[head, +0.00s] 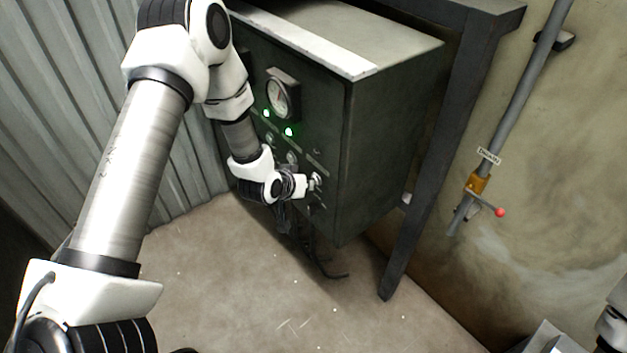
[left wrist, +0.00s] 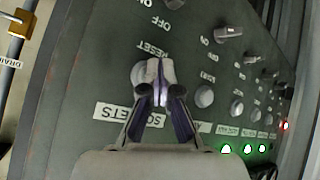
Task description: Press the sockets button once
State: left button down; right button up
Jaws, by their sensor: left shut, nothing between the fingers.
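The dark green control box (head: 390,150) hangs under a dark frame in the head view. A round grey button (left wrist: 138,76) sits between that label and the word RESET, partly hidden behind my fingers. My left gripper (left wrist: 153,72) is shut and empty, its fingertips overlapping this button in the left wrist view. I cannot tell whether they touch it. In the head view my left gripper (head: 309,185) is at the lower panel. My right gripper is out of view.
More knobs (left wrist: 205,96) and lit green lamps (left wrist: 226,149) are beside the button. A gauge (head: 281,93) is higher on the panel. A pipe with a red-tipped valve handle (head: 499,212) runs down the right wall. Cables hang below the box. The floor is open.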

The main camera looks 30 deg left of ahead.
pick_arm(q)
jog(key=shift+s+a, duration=0.25)
jog(key=shift+s, duration=0.35)
jog(key=s, duration=0.1)
jog(key=s+a+p, duration=0.1)
jog(key=s, duration=0.1)
jog(key=s+a+p, duration=0.1)
jog(key=shift+s, duration=0.3)
dwell(0.5)
